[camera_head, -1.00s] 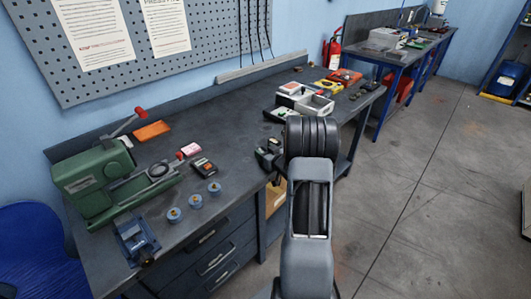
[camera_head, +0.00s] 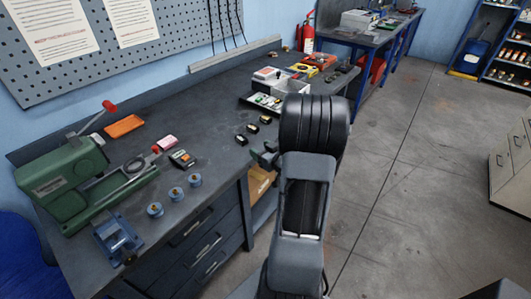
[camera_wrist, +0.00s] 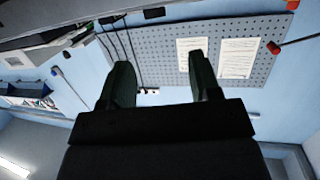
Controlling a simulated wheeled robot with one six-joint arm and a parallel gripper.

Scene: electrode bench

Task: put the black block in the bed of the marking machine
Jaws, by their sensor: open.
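The marking machine (camera_head: 62,178) is green with a red-knobbed lever, at the left end of the bench in the head view. Its bed, at its right side, holds a dark ring-shaped part. Three small dark blocks stand in a row mid-bench: a far one (camera_head: 265,119), a middle one (camera_head: 252,128) and a near one (camera_head: 241,139). Their tops look partly yellowish; I cannot tell which is the black block. My gripper (camera_head: 265,155) is by the bench's front edge, partly hidden behind my arm. In the wrist view my gripper (camera_wrist: 160,80) is open and empty, its fingers wide apart.
Blue round parts (camera_head: 176,194), a meter (camera_head: 182,158) and a blue vise (camera_head: 118,240) lie near the machine. An orange tray (camera_head: 124,126) is behind. White bins (camera_head: 282,84) stand farther along. Bench (camera_head: 205,120) between meter and blocks is clear.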

